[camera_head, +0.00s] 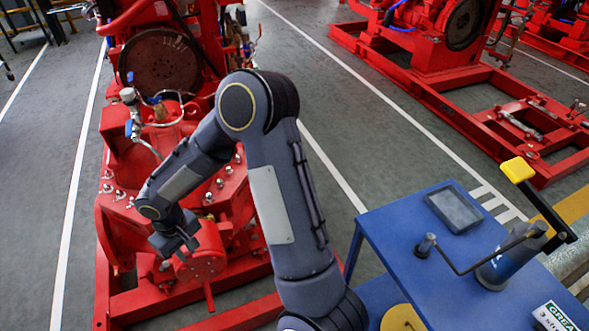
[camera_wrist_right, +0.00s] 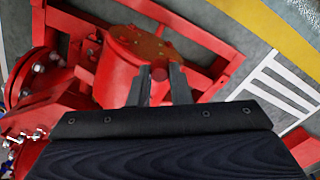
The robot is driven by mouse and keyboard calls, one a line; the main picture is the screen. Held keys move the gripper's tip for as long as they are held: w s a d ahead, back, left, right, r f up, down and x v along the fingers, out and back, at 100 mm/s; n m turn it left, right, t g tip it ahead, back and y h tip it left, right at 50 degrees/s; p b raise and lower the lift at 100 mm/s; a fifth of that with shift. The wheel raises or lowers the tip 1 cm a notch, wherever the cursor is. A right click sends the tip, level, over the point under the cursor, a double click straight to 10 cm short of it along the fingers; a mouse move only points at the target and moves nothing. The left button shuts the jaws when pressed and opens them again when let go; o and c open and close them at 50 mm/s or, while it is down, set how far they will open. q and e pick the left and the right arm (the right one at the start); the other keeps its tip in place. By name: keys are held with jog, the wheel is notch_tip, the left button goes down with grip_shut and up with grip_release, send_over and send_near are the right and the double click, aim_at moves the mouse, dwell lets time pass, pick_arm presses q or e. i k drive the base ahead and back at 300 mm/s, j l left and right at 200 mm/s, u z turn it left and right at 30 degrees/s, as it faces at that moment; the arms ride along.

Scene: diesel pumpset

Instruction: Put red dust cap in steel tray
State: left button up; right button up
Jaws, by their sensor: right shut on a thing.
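My right gripper (camera_head: 184,246) is low over the front of the red pumpset, beside a round red flange. In the right wrist view its two grey fingers (camera_wrist_right: 159,86) are shut on a small round red piece, the red dust cap (camera_wrist_right: 158,74). Behind the cap is a red cylinder body of the same colour, so I cannot tell whether the cap is clear of it. The cap cannot be made out in the head view. The steel tray (camera_head: 454,210) is a shallow grey rectangle on the blue cart, and looks empty. My left gripper is not in view.
The blue cart top (camera_head: 400,222) also holds a grease can (camera_head: 508,262) with a long spout, a yellow-handled lever (camera_head: 518,170) and a white-green box (camera_head: 553,318). The red pumpset (camera_head: 150,165) stands left. Grey floor lies between pumpset and cart.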

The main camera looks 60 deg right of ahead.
aim_at(445, 204)
jog(key=k+l+z, duration=0.15)
jog(key=z, duration=1.25)
